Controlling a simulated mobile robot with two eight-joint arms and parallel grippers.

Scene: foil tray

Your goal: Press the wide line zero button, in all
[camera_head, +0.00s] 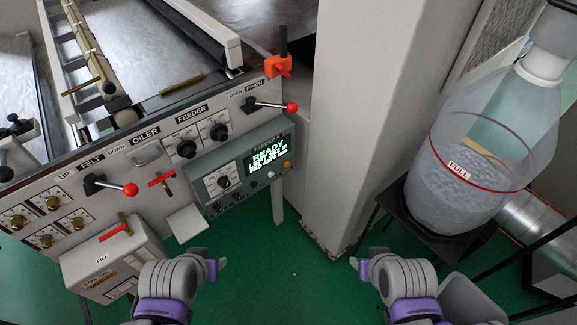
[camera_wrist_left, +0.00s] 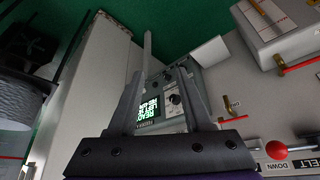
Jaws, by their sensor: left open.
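The grey control box (camera_head: 236,172) sits on the front panel of the machine. Its lit display (camera_head: 268,153) reads READY in green, with smaller lines below that I cannot fully read. A dial (camera_head: 224,182) is left of the display. Several small buttons (camera_head: 252,184) run along the lower edge; their labels are too small to read, so I cannot tell which is the line zero button. My left gripper (camera_head: 213,264) is open and empty, below and apart from the box. In the left wrist view, the display (camera_wrist_left: 149,112) shows between its fingers (camera_wrist_left: 164,75). My right gripper (camera_head: 368,258) is at lower right, away from the box.
Red-handled levers (camera_head: 130,189) and (camera_head: 291,107) stick out of the panel. A grey fill box (camera_head: 105,255) protrudes at lower left. A pale column (camera_head: 365,110) and a large clear bottle (camera_head: 455,195) stand to the right. Green floor is open between the grippers.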

